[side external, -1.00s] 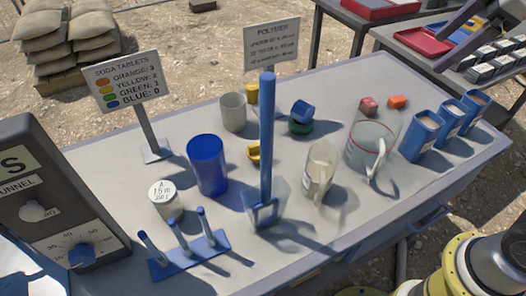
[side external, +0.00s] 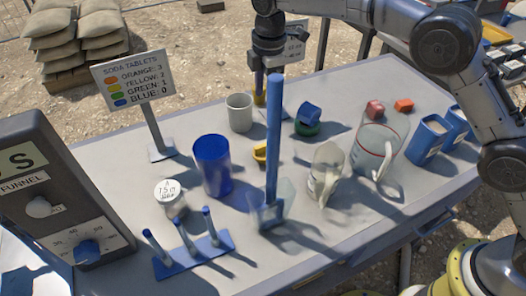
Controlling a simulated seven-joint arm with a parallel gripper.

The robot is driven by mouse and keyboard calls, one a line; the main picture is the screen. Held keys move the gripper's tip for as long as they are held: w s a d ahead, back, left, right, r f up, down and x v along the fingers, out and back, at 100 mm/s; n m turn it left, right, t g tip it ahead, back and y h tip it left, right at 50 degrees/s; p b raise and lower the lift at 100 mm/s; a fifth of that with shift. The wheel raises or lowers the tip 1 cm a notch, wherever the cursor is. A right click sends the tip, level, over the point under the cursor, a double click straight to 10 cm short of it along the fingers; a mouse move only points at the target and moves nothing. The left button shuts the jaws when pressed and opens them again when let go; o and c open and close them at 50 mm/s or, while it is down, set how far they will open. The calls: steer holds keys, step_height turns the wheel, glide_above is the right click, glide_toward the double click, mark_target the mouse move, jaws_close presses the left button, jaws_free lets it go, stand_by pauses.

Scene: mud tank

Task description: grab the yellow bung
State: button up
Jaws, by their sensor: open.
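A small yellow cylinder (side external: 259,99), which looks like the yellow bung, stands at the back of the table, right of a grey cup. My gripper (side external: 259,84) points down over it with open fingers at its upper part. I cannot tell whether the fingers touch it, and its top is hidden by the gripper. A second yellow piece (side external: 259,153), low and irregular, lies nearer the front, partly behind a tall blue post.
The grey cup (side external: 239,112) stands close left of my gripper, and the polymer sign (side external: 290,48) is close behind. The blue post (side external: 273,140), blue cup (side external: 212,165), blue and green pieces (side external: 307,120) and glass jugs (side external: 378,150) stand around the table.

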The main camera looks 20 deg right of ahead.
glide_above(263, 145)
step_height(263, 145, down, 4)
steer(key=f, duration=0.1)
steer(key=shift+g, duration=0.3)
steer(key=f, duration=0.6)
steer(key=shift+w+f, duration=0.1)
steer(key=shift+w, duration=0.25)
steer(key=shift+s+f, duration=0.2)
steer(key=shift+f, duration=1.25)
steer(key=shift+s+f, duration=0.15)
steer(key=shift+f, duration=1.3)
steer(key=c, duration=1)
steer(key=shift+r, duration=0.1)
